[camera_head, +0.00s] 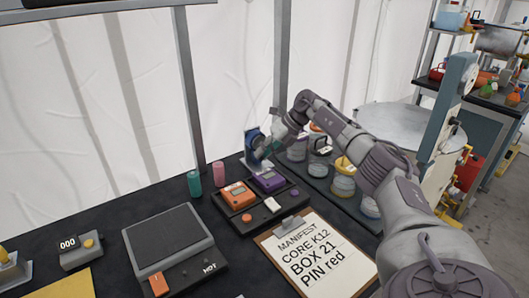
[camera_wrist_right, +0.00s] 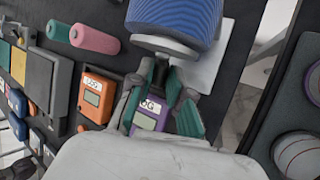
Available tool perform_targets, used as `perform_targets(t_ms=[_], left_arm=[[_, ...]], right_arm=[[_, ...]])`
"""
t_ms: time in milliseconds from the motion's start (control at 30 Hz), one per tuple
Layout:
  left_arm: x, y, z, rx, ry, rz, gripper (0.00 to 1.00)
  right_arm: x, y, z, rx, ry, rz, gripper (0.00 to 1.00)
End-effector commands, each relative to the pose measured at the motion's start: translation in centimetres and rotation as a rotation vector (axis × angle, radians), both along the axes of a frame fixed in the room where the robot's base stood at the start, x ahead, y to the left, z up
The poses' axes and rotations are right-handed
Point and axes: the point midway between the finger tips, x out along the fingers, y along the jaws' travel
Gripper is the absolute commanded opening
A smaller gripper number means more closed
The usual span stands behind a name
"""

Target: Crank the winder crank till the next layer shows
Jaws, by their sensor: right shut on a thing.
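The winder (camera_head: 254,140) stands at the back of the dark table, with a blue wound spool on a pale base. In the right wrist view the blue spool (camera_wrist_right: 175,14) fills the top middle, with a grey flange facing me. My right gripper (camera_head: 271,149) reaches the near side of the winder. In the right wrist view its green-padded fingers (camera_wrist_right: 171,98) are shut on the winder crank just in front of the flange. The crank itself is mostly hidden between the fingers. No new layer colour shows on the spool. My left gripper is not in view.
An orange device (camera_head: 236,196) and a purple device (camera_head: 268,181) sit in a tray beside the winder. Green and pink rolls (camera_head: 194,183) stand left of it. Several jars (camera_head: 342,178) stand to the right. A clipboard manifest (camera_head: 315,258) lies in front.

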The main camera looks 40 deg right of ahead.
Motion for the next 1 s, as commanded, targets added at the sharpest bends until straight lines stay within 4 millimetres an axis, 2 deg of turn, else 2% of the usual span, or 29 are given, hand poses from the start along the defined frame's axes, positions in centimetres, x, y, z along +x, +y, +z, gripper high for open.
perform_targets(t_ms=[533, 567, 700, 1000], left_arm=[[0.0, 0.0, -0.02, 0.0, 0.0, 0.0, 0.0], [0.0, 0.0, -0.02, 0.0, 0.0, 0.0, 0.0], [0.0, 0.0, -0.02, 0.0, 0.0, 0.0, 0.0], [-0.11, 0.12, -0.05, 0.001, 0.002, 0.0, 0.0]], right_arm=[[0.1, 0.07, 0.23, 0.03, -0.008, 0.0, 0.0], [0.1, 0.07, 0.23, 0.03, -0.008, 0.0, 0.2], [0.07, 0.08, 0.19, 0.03, -0.007, 0.0, 0.43], [0.0, 0.01, 0.15, 0.029, -0.004, 0.0, 0.43]])
